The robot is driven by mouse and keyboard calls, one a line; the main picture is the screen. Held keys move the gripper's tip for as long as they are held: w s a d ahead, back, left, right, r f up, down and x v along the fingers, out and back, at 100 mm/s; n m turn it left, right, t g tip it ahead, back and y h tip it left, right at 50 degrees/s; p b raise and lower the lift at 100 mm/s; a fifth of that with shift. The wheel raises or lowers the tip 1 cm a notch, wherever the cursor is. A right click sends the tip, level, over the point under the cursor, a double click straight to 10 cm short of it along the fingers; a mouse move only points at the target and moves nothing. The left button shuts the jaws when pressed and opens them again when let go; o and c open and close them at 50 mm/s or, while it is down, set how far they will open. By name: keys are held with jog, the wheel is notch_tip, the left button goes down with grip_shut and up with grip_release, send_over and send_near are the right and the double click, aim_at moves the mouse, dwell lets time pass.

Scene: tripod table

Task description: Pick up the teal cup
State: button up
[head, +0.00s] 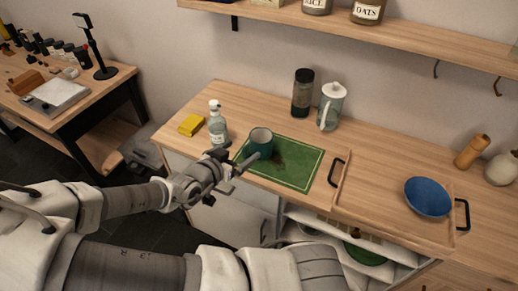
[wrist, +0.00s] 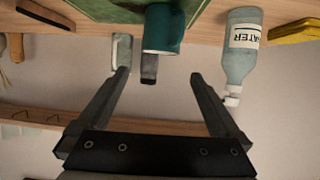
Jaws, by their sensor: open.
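The teal cup (head: 261,145) stands upright on the green mat (head: 298,181), near its left end, on the wooden counter. My gripper (head: 236,166) is close to the cup on its near left side. My gripper (wrist: 160,75) is open and empty there, with a finger to each side of the cup's line. The cup appears beyond the fingertips, and I see no contact. The near side of the cup is partly hidden by my gripper in the head view.
A water bottle (head: 217,124) stands close left of the cup, beside a yellow sponge (head: 191,124). A dark-lidded jar (head: 302,94) and a pitcher (head: 330,107) stand behind. A wooden tray (head: 350,205) with a blue bowl (head: 428,196) is at right.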

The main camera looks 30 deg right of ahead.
jog(key=b, duration=0.2)
send_near(266, 133)
jog(key=shift+b+x, duration=0.5)
jog(key=shift+x, duration=2.55)
jog(key=c, duration=1.2)
jog(key=shift+c, duration=0.6)
